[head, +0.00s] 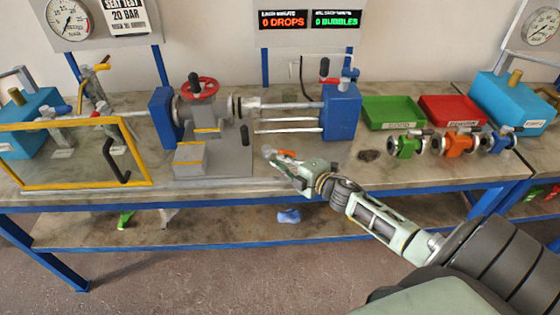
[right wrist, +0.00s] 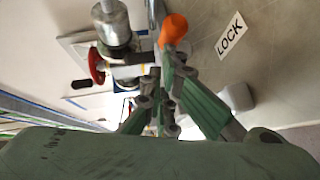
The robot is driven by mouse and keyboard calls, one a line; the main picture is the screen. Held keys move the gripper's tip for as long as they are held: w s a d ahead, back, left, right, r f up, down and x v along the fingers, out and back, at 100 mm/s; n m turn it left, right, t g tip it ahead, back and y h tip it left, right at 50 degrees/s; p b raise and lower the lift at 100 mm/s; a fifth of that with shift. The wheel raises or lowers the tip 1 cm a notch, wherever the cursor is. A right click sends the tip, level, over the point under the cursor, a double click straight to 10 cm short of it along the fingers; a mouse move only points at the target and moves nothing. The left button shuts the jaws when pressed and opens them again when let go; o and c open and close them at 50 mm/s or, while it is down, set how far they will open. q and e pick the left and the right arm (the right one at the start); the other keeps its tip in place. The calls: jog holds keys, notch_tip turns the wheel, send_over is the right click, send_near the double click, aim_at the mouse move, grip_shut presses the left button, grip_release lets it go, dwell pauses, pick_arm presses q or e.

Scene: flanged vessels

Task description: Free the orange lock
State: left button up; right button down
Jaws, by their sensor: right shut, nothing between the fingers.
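The orange lock (right wrist: 173,28) shows in the right wrist view as a rounded orange end, just beyond and slightly right of my fingertips. In the head view a small orange part (head: 288,153) shows right at my right gripper (head: 268,153), partly hidden by it. A white label reading LOCK (right wrist: 230,37) lies on the surface beside it. My right gripper, also in the right wrist view (right wrist: 163,65), is shut and empty. I cannot tell whether it touches the lock. My left gripper is not in view.
The blue-ended test rig (head: 341,112) with rods and a red handwheel (head: 200,88) stands behind my gripper. A green tray (head: 392,113) and a red tray (head: 452,110) lie to the right, with several coloured valves in front. A yellow frame (head: 146,165) stands left.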

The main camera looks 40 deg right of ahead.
jog(key=shift+d+y, duration=0.3)
jog(key=shift+w+d+b, duration=0.3)
jog(key=shift+d+b, duration=0.05)
jog(key=shift+d, duration=0.7)
